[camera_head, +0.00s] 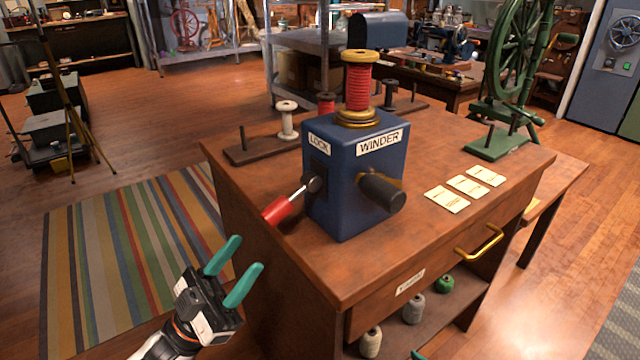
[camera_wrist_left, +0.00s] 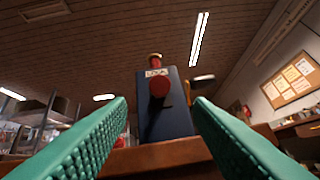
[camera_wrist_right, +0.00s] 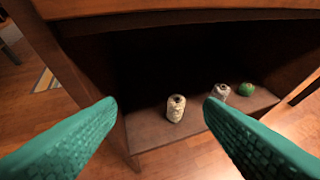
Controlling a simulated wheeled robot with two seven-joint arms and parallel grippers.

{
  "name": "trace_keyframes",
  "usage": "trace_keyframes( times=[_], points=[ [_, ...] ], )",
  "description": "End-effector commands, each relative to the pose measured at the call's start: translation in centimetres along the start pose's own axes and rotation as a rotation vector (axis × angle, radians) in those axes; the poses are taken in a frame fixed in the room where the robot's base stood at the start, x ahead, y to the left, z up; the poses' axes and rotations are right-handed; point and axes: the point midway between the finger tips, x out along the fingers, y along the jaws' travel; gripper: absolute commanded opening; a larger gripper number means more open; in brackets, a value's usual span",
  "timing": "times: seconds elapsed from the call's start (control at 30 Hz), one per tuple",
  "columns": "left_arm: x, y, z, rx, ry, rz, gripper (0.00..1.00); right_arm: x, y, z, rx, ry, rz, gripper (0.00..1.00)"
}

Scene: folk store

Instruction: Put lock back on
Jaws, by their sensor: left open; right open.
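The blue winder box (camera_head: 354,177) stands on the wooden cabinet top, with a LOCK label on its left face and a WINDER label on its front. The lock lever (camera_head: 284,205), with a red grip and metal shaft, sticks out and down to the left from the box's left face. My left gripper (camera_head: 234,271) is open and empty, below and left of the red grip and apart from it. In the left wrist view the red grip (camera_wrist_left: 160,86) shows end-on between the fingers. My right gripper (camera_wrist_right: 160,103) is open and empty, facing the lower shelf; only a fingertip shows in the head view.
A spool of red thread (camera_head: 357,88) stands on top of the box, and a dark crank knob (camera_head: 382,191) juts from its front. A spool rack (camera_head: 250,153), cards (camera_head: 447,199) and a green spinning wheel (camera_head: 497,143) share the cabinet top. Yarn cones (camera_wrist_right: 176,108) stand on the shelf.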

Motion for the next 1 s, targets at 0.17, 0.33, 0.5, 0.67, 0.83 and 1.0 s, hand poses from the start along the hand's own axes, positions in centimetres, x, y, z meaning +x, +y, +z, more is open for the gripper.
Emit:
trace_keyframes(
  times=[0.17,0.33,0.5,0.67,0.83,1.0],
  points=[
    [1.3,0.1,0.1,0.000,-0.003,-0.001,0.47,0.0,0.0,-0.1,0.001,0.006,0.000,0.62],
    [4.4,0.0,0.1,0.000,-0.005,-0.003,0.47,0.0,0.0,-0.1,0.001,0.009,0.000,0.62],
    [7.9,0.0,0.1,0.001,-0.005,-0.003,0.47,0.0,0.0,-0.1,0.001,0.008,-0.001,0.62],
    [10.4,0.0,0.1,0.000,-0.003,-0.002,0.47,0.0,0.0,-0.1,0.001,0.003,0.000,0.62],
    [11.8,0.0,0.0,0.000,0.000,-0.001,0.47,0.0,0.0,0.0,0.001,0.000,0.000,0.62],
    [12.1,0.0,0.0,0.000,0.001,-0.001,0.47,0.0,0.0,0.0,0.001,-0.002,0.000,0.62]
  ],
)
